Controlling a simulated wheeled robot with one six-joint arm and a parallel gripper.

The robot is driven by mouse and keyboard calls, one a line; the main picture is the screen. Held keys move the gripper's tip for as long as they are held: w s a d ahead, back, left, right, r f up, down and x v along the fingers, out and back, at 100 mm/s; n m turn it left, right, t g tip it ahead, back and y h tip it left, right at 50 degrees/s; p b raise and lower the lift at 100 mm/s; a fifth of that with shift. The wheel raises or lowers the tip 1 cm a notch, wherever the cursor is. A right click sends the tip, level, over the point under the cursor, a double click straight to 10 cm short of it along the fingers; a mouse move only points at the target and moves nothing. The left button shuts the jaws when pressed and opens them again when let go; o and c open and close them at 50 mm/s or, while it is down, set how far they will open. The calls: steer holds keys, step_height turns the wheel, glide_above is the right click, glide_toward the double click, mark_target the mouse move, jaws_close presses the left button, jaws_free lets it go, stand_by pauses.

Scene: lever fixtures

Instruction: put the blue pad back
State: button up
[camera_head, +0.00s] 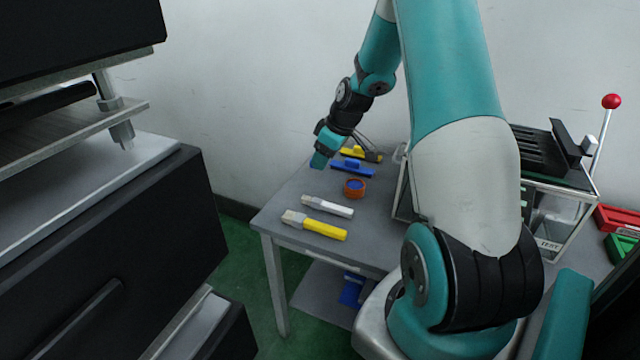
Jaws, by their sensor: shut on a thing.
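The blue pad (352,170) is a flat blue block with a small raised grip. It shows near the back of the grey table, in front of a similar yellow pad (352,152). My gripper (366,142) is at the far end of my arm, just above and behind the pads, small and partly hidden by the wrist. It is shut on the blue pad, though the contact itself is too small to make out. I cannot tell whether the pad is lifted or touching the table.
An orange ring with a blue centre (355,187), a white-handled tool (328,207) and a yellow-handled tool (315,225) lie on the table (275,222). A lever fixture with a red knob (611,101) stands right. A dark machine (90,250) fills the left.

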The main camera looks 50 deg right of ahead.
mark_target(319, 184)
steer(key=shift+a+f+b, duration=0.1)
steer(key=shift+f+b, duration=0.6)
steer(key=shift+f, duration=2.3)
steer(key=shift+f, duration=0.15)
steer(key=o, duration=0.8)
steer(key=p+v, duration=0.3)
steer(key=v, duration=0.9)
